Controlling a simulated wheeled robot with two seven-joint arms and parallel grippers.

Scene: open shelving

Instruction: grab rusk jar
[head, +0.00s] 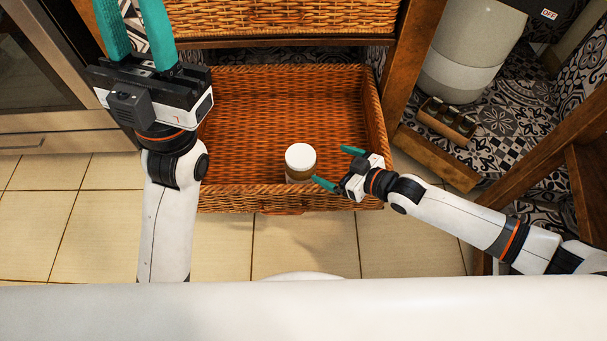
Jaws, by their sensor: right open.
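The rusk jar (300,160), with a round white lid and a brown body below it, stands in the pulled-out wicker drawer (376,125), close to its front wall. My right gripper (333,167) is open and empty, just to the right of the jar, with its teal fingertips pointing left toward it. One fingertip is near the jar's lower right side; I cannot tell if it touches. My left gripper (135,25) is raised at the upper left, away from the jar, with its two teal fingers apart and nothing seen between them. Its fingertips are cut off by the frame's top.
Another wicker drawer (280,18) sits above the open one. Wooden posts flank the drawers. On the right, a small wooden rack (447,121) with several dark items and a large pale container (460,60) stand on patterned tile. The rest of the open drawer is empty.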

